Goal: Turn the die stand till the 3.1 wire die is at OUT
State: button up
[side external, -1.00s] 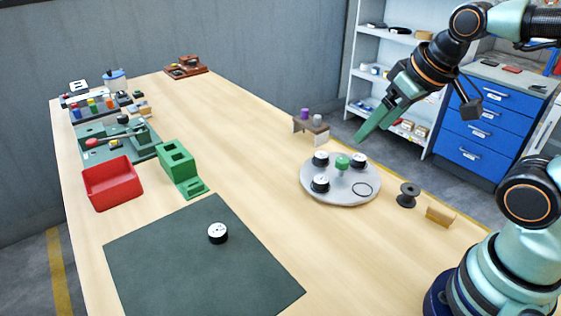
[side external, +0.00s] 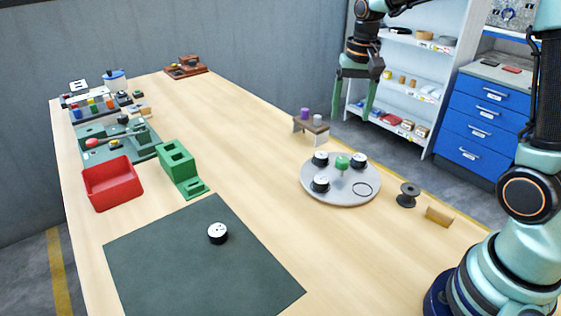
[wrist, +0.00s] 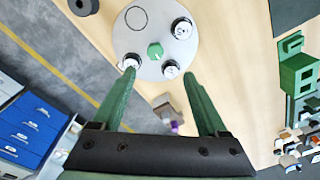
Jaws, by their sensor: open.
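The die stand (side external: 330,193) is a round grey turntable with a green knob (side external: 342,163) at its centre. Several black dies with white tops sit around its rim, and one place holds only a black ring outline (side external: 362,189). The stand also shows in the wrist view (wrist: 150,68), with its green knob (wrist: 155,50). The die numbers and any OUT mark are too small to read. Another such die (side external: 217,232) lies on the dark mat. My gripper (side external: 366,112) is open, pointing down, above and beyond the stand. Its green fingers (wrist: 163,82) show spread and empty in the wrist view.
A small stand with purple and grey pegs (side external: 311,122) is behind the turntable. A dark spool (side external: 408,195) and wooden block (side external: 439,215) are at its right. A green block (side external: 180,168) and red bin (side external: 112,183) stand left. The table's middle is clear.

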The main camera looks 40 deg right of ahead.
aim_at(343, 159)
jog(key=shift+m+g, duration=0.4)
jog(key=shift+m, duration=0.2)
jog(key=f, duration=0.5)
jog(key=w+d+f, duration=0.1)
jog(key=f, duration=0.4)
jog(key=d+f, duration=0.1)
jog(key=f, duration=0.3)
jog(key=shift+w+f, duration=0.3)
jog(key=shift+f, duration=0.1)
grip_shut()
jog(key=shift+r, duration=0.1)
